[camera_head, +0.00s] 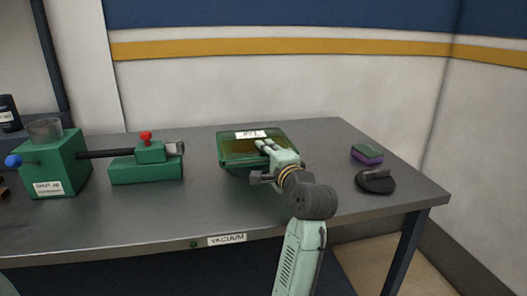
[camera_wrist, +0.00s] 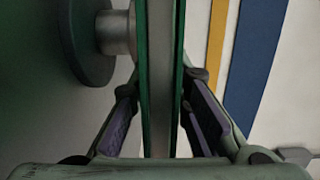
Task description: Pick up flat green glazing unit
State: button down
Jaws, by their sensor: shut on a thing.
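The flat green glazing unit (camera_head: 235,149) is a rectangular pane with a green frame and a white label. In the head view it sits level above a dark round base on the grey table. My gripper (camera_head: 264,160) is at its right front edge. In the wrist view the glazing unit (camera_wrist: 161,90) shows edge-on as two green edges with a grey band between. My gripper's fingers (camera_wrist: 160,112) lie on either side of it, shut on it. In that view a round base with a metal stem (camera_wrist: 115,32) is beside the pane; I cannot tell whether they touch.
A green vacuum machine (camera_head: 60,165) and a green block with a red knob (camera_head: 147,165) stand left on the table (camera_head: 225,205). A purple and green sponge (camera_head: 367,154) and a black round object with a handle (camera_head: 376,182) lie right. The wall is behind.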

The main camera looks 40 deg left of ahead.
notch_tip(320, 180, up, 3)
jog(key=shift+r, duration=0.15)
jog(key=shift+s+d+r+b, duration=0.15)
jog(key=shift+s+d+b, duration=0.1)
jog(key=shift+b, duration=0.15)
jog(key=s+d+b, duration=0.1)
jog(key=s+d, duration=0.3)
jog(key=s, duration=0.2)
jog(key=s+d+r+b, duration=0.1)
jog(key=s+d, duration=0.3)
jog(key=s, duration=0.3)
jog(key=shift+d+r, duration=0.2)
jog(key=shift+d, duration=0.1)
